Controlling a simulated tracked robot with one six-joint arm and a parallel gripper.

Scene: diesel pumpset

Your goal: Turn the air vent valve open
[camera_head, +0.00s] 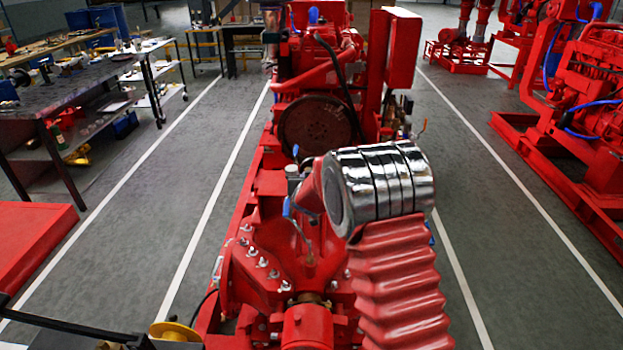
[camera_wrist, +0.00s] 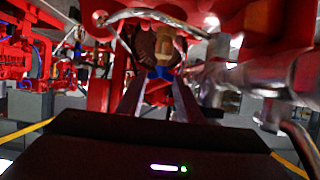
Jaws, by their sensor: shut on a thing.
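In the wrist view, my gripper (camera_wrist: 159,82) reaches forward with its two dark fingers on either side of a small blue handle (camera_wrist: 160,73). It is shut on this handle. A brass-coloured valve body (camera_wrist: 166,45) shows just above the handle. The exact contact and the handle's angle are too dark and small to tell. In the head view, a blue handle (camera_head: 286,207) stands on the red pump (camera_head: 270,262), left of a chrome-ringed cylinder. I cannot tell whether it is the same handle. My gripper does not show in the head view.
A red engine with a brown flywheel (camera_head: 318,124) stands behind the pump. In the wrist view, a pale pipe (camera_wrist: 255,78) runs close on the right and a braided hose (camera_wrist: 150,15) crosses above. Workbenches (camera_head: 75,85) stand at the left.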

